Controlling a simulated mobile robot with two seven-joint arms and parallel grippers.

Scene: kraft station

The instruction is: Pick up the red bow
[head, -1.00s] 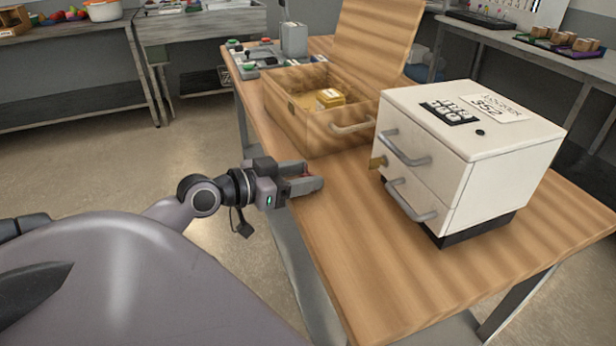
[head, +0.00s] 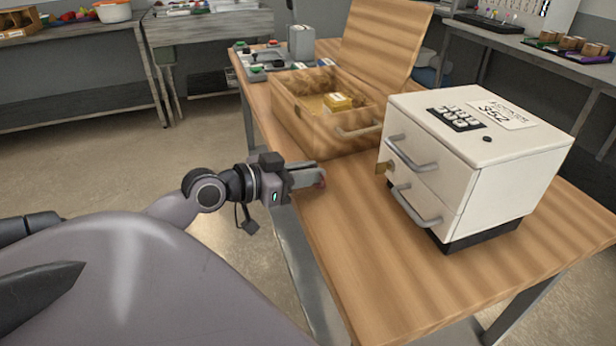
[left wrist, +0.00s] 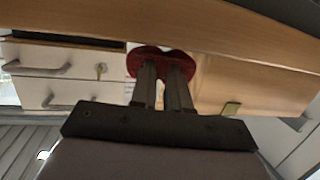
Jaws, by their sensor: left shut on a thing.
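The red bow shows in the left wrist view (left wrist: 160,56) as a dark red, two-lobed shape at the tips of my left gripper. My left gripper (head: 318,178) is shut on it, at the near left edge of the wooden table (head: 345,230). In the head view only a small red bit of the bow (head: 322,181) shows at the fingertips; the fingers hide most of it. I cannot tell whether the bow touches the table. My right gripper is not in view.
A white two-drawer cabinet (head: 435,180) with grey handles stands to the right of the gripper. Behind is an open wooden box (head: 305,120) holding a yellow package (head: 338,103). The table's front strip is clear.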

